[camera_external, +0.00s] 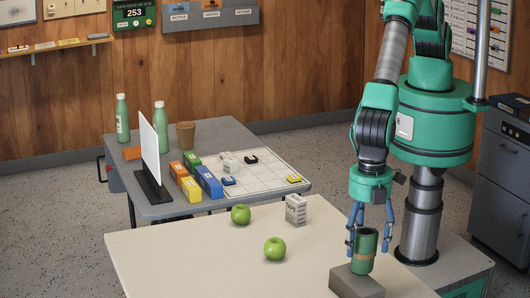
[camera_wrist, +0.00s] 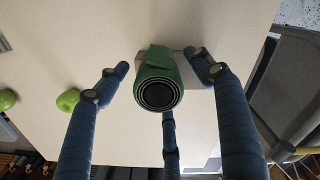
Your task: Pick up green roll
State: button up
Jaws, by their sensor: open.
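The green roll (camera_external: 365,251) stands upright on a grey block (camera_external: 356,283) at the front right of the cream table (camera_external: 190,250). In the wrist view my gripper (camera_wrist: 160,85) has fingers to the left, right and below the roll, with gaps visible at left and below. The right fingertip is close to the roll and the block; contact cannot be told.
Two green apples (camera_external: 274,248) (camera_external: 240,214) and a white printed box (camera_external: 296,209) stand on the cream table left of my gripper. A grey table (camera_external: 225,136) behind holds bottles, coloured boxes and a white panel. The cream table's front left is clear.

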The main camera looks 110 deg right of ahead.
aim_at(364, 250)
dwell(0.3)
jog(key=shift+d+f, duration=0.15)
jog(key=shift+f, duration=2.45)
jog(key=shift+c, duration=0.5)
jog(key=c, duration=1.4)
jog(key=shift+o, duration=0.2)
jog(key=shift+r, duration=0.2)
jog(key=shift+r, duration=0.8)
jog(key=shift+s+r, duration=0.1)
jog(key=shift+r, duration=0.85)
jog(key=s+d+r, duration=0.1)
jog(key=s+d, duration=0.9)
jog(key=s, duration=0.2)
jog(key=shift+d, duration=0.25)
